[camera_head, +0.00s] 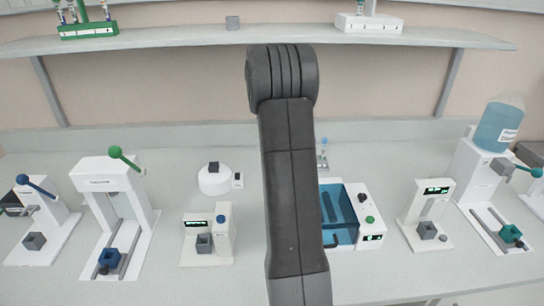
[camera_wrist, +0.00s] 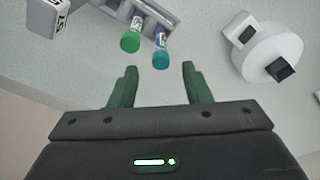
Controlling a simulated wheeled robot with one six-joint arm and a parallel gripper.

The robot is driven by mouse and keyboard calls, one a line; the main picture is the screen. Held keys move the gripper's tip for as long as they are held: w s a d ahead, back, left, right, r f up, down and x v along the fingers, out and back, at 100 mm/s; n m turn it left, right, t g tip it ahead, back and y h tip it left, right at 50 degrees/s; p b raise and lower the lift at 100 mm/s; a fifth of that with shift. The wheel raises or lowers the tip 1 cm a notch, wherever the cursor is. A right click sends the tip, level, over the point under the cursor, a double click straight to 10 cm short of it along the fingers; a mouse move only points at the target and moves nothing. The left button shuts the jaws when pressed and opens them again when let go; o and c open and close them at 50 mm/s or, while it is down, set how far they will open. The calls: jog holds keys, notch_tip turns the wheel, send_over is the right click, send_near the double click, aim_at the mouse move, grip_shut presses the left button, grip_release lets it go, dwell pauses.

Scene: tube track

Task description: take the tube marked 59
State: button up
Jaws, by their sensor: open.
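In the wrist view two capped tubes stand in a grey rack (camera_wrist: 172,18) at the top. One is a tube with a green cap (camera_wrist: 130,43), the other a tube with a teal cap (camera_wrist: 160,56). Number 59 cannot be read on either. My gripper (camera_wrist: 158,68) is open, with its two green fingers apart and nothing seen between them; the caps lie just beyond the fingertips, the teal one nearer the middle. In the head view my arm hides most of that area, and the gripper does not show.
A white round device (camera_wrist: 272,50) is to the right in the wrist view; a white labelled part (camera_wrist: 45,15) is at upper left. In the head view, a blue-lidded box (camera_head: 338,215), presses and small instruments line the bench. The shelf above holds a green rack (camera_head: 88,30) and a white rack (camera_head: 370,23).

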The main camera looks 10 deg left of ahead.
jog(key=f, duration=0.4)
jog(key=f+p, duration=0.1)
jog(key=f, duration=0.1)
jog(key=shift+a+f, duration=0.25)
jog(key=shift+f, duration=0.05)
jog(key=c, duration=0.9)
